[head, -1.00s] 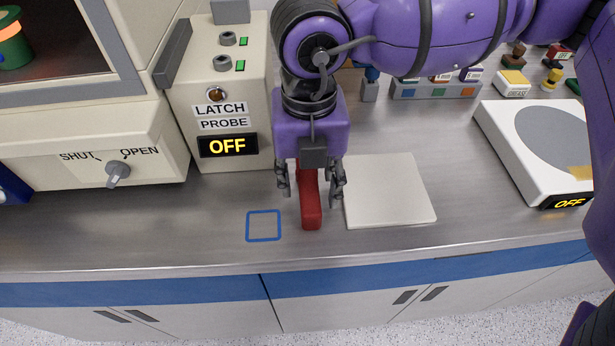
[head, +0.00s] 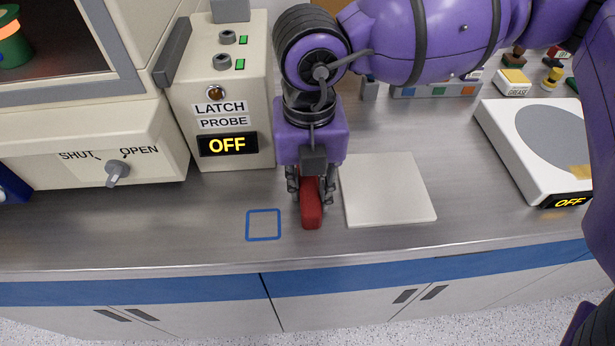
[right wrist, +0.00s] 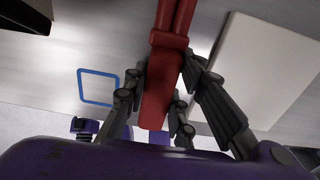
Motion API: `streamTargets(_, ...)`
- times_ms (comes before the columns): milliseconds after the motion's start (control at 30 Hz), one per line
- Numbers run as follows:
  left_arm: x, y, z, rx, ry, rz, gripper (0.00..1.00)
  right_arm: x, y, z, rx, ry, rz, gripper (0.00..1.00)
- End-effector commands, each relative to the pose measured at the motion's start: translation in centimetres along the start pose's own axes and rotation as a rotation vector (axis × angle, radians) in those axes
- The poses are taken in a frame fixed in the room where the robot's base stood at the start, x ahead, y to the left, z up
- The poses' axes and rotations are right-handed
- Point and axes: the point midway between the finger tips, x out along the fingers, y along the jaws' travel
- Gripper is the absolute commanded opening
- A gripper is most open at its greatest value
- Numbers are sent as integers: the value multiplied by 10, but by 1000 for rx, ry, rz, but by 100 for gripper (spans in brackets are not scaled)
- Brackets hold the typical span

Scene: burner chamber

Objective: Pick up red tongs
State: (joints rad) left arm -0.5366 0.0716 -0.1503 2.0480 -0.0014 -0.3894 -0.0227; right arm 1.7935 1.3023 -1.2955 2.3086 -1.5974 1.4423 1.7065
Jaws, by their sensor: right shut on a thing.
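The red tongs (head: 311,214) are on the steel counter, between the blue square outline and the white plate. Their near end sticks out below my right gripper (head: 312,196), which points down over them. In the right wrist view the red tongs (right wrist: 161,98) run up between the fingers of my right gripper (right wrist: 160,100), which press on both sides. The far part of the tongs is hidden by the gripper in the head view. My left gripper is not in view.
A blue square outline (head: 264,225) is left of the tongs. A white plate (head: 386,190) lies close on the right. A latch probe box (head: 219,118) reading OFF stands behind left. A hotplate (head: 540,150) reading OFF is far right. The front counter edge is clear.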

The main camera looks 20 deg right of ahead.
Motion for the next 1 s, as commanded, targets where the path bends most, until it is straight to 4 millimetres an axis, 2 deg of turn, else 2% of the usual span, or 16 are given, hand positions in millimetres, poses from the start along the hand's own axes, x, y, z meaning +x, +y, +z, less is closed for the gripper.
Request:
streamTargets(267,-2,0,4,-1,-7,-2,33,-3,0,0,0,-1,1,0)
streamTargets(467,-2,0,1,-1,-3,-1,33,-21,0,1,1,-3,2,0)
streamTargets(667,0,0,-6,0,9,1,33,-61,1,1,0,-6,4,0)
streamTargets(1000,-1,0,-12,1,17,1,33,-145,1,0,-1,-5,4,0)
